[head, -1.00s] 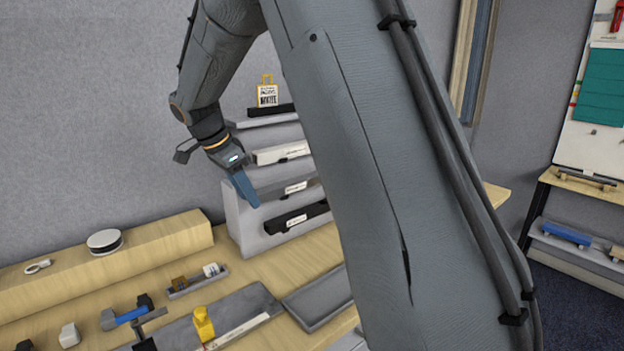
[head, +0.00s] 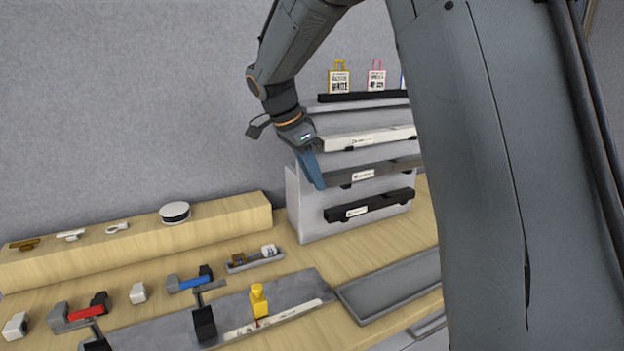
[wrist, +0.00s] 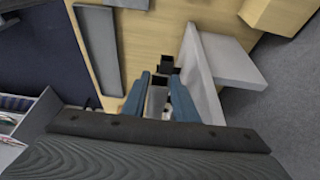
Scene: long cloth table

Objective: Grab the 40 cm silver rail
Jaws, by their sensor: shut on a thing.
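The silver-grey rail (head: 375,172) with a white label lies on the stepped rack, between a white rail above and a black rail below. My gripper (head: 316,176) is at its left part, with the blue fingers pointing down. In the wrist view the blue fingers (wrist: 160,98) are shut on the grey rail (wrist: 157,98), seen end-on between them. My arm hides the rail's right end in the head view. I cannot tell whether the rail is lifted off its support.
The rack (head: 310,205) also holds the white rail (head: 365,139) and black rail (head: 370,205) close by. A grey tray (head: 390,285) lies in front.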

